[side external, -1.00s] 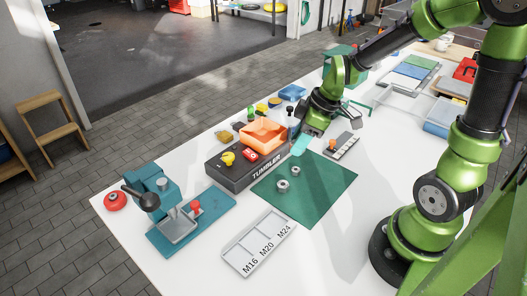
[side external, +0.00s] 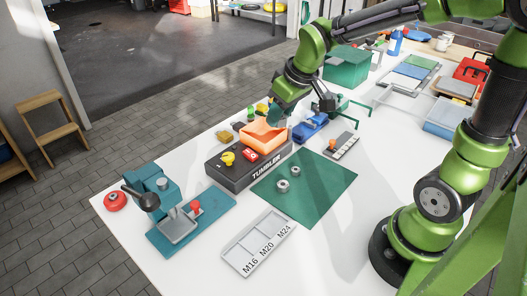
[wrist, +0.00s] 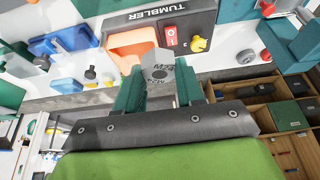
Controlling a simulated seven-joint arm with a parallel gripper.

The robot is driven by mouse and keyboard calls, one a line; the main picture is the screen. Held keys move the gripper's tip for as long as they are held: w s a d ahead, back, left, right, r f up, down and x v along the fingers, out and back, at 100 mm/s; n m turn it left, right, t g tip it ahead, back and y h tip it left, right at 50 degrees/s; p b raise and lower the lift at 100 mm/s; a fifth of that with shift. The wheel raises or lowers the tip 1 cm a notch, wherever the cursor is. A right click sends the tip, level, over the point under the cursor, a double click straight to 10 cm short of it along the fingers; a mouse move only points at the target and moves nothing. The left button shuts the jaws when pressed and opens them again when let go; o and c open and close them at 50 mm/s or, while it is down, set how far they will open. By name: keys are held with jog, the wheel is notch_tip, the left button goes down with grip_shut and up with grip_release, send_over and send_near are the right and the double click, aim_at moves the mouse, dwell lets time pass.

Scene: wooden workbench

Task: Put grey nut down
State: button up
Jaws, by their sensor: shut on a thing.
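My gripper (side external: 277,114) is over the orange bin (side external: 263,136) on the dark tumbler box (side external: 231,173). In the wrist view my gripper (wrist: 158,92) has its teal fingers shut on a grey hexagonal nut (wrist: 158,66) marked M24. The orange bin (wrist: 128,44) lies just beyond the held nut there. The held nut cannot be made out in the side view. Two other grey nuts, one nearer (side external: 283,186) and one farther (side external: 295,171), lie on the green mat (side external: 310,202).
A white tray (side external: 243,262) labelled M16, M20 and M24 lies in front of the mat. A teal press (side external: 160,190) stands at left. A yellow knob (side external: 228,158) and red switch (side external: 250,154) sit on the tumbler box. A blue object (side external: 310,127) stands right of the bin.

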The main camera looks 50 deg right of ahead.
dwell(0.4)
jog(key=shift+f, duration=0.2)
jog(key=s+a+f+n+g+y, duration=0.2)
jog(key=s+a+f+n+g, duration=0.3)
jog(key=n, duration=0.7)
jog(key=s+a+f+n+g+y, duration=0.2)
jog(key=s+a+f+n, duration=0.15)
jog(key=a+n, duration=0.6)
jog(key=f, duration=0.2)
jog(key=d+f+n, duration=0.1)
jog(key=f, duration=0.1)
jog(key=d+f+n, duration=0.1)
jog(key=f, duration=0.2)
jog(key=shift+n, duration=0.25)
jog(key=shift+f, duration=0.15)
jog(key=shift+f, duration=0.5)
